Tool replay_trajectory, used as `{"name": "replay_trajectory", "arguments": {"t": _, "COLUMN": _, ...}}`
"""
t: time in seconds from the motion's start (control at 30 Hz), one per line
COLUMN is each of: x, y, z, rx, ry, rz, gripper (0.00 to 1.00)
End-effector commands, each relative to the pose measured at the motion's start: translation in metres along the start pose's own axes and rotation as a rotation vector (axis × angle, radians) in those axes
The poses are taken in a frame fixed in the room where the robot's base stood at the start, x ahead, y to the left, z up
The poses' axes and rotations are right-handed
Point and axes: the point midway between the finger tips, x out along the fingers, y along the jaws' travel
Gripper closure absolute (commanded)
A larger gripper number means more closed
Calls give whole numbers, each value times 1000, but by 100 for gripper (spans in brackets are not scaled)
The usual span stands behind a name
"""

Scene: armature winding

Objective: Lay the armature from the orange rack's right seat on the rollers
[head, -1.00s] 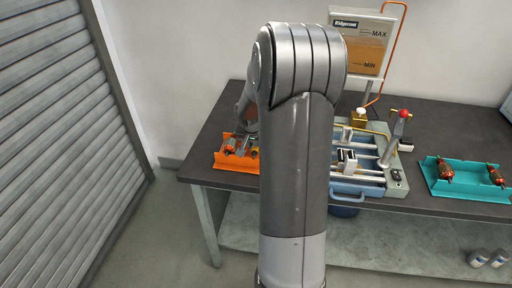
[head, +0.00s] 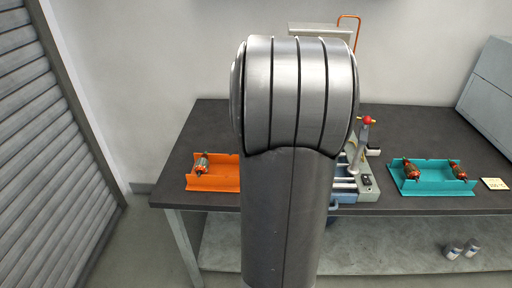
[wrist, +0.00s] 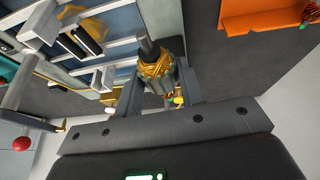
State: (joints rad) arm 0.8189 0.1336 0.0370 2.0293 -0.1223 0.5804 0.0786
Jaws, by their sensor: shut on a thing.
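My gripper (wrist: 163,88) is shut on an armature (wrist: 156,66) with yellow-gold windings, its shaft sticking out beyond the jaws. In the head view my arm hides the gripper and this armature. The orange rack (head: 213,185) stands on the bench at left, with one armature (head: 202,164) in its left seat; my arm partly covers its right part. The rack (wrist: 262,20) is also at the upper right of the wrist view, apart from the held armature. The fixture with the rollers (wrist: 85,38) is at the upper left there; my arm mostly hides that machine (head: 349,190) in the head view.
A teal rack (head: 432,188) with two armatures stands on the bench to the right. A red-knobbed lever (head: 366,122) rises from the machine; its red knob (wrist: 22,144) is at the left of the wrist view. Dark bench top is bare between machine and teal rack.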

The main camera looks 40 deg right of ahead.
Motion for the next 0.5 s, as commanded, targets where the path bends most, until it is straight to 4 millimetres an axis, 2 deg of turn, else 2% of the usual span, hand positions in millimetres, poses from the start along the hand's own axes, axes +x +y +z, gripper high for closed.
{"name": "replay_trajectory", "arguments": {"t": 0.1, "x": 2, "y": 48, "z": -10, "rx": -18, "ry": 4, "rz": 54, "gripper": 93}}
{"name": "replay_trajectory", "arguments": {"t": 0.3, "x": -1, "y": 117, "z": -18, "rx": -56, "ry": 1, "rz": 138, "gripper": 93}}
{"name": "replay_trajectory", "arguments": {"t": 0.4, "x": -2, "y": 138, "z": -18, "rx": -68, "ry": -4, "rz": 164, "gripper": 93}}
{"name": "replay_trajectory", "arguments": {"t": 0.5, "x": -3, "y": 148, "z": -18, "rx": -76, "ry": -7, "rz": 178, "gripper": 93}}
